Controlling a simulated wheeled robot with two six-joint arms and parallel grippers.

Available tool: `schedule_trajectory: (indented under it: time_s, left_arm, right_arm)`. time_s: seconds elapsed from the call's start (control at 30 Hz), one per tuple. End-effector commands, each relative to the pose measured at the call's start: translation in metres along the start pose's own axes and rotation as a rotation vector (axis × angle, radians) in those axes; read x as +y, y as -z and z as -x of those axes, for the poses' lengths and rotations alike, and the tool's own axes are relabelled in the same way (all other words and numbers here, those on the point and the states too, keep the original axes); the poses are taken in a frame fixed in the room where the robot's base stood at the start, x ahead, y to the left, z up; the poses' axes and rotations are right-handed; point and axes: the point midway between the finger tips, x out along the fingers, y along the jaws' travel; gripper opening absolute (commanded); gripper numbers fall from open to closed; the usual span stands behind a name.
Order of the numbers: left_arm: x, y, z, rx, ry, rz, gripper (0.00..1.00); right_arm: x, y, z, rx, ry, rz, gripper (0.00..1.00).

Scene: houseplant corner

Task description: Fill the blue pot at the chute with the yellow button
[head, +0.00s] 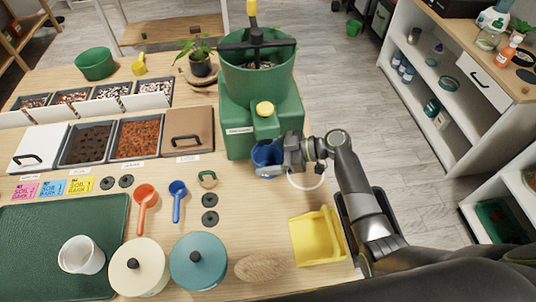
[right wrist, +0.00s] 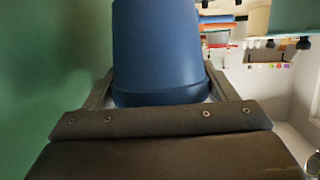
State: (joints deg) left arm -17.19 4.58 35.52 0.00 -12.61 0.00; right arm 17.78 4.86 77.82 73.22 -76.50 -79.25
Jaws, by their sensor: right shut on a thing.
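The blue pot (head: 265,154) is under the chute (head: 266,126) of the green dispenser (head: 234,112). The yellow button (head: 264,108) is on top of the chute housing. My right gripper (head: 284,154) is shut on the blue pot from the right. In the right wrist view the pot (right wrist: 156,50) stands between the two fingers (right wrist: 158,92), close to the green wall of the dispenser. The inside of the pot is mostly hidden by the chute and gripper. My left gripper is out of view.
A yellow scoop-like tray (head: 316,238) lies at the table's right edge, near my right arm. Spoons (head: 145,205), lidded jars (head: 198,260) and a green tray (head: 50,270) with a white cup (head: 82,255) fill the front left. Soil bins (head: 139,138) stand left of the dispenser.

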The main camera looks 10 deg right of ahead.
Motion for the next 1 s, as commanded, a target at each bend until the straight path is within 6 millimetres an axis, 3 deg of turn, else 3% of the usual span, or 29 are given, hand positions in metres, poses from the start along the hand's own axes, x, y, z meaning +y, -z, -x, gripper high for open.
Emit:
schedule_trajectory:
  time_s: [1.0]
  left_arm:
    - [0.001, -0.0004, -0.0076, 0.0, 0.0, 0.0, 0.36]
  right_arm:
    - [-0.0004, -0.0004, 0.0001, 0.0, 0.0, 0.0, 0.56]
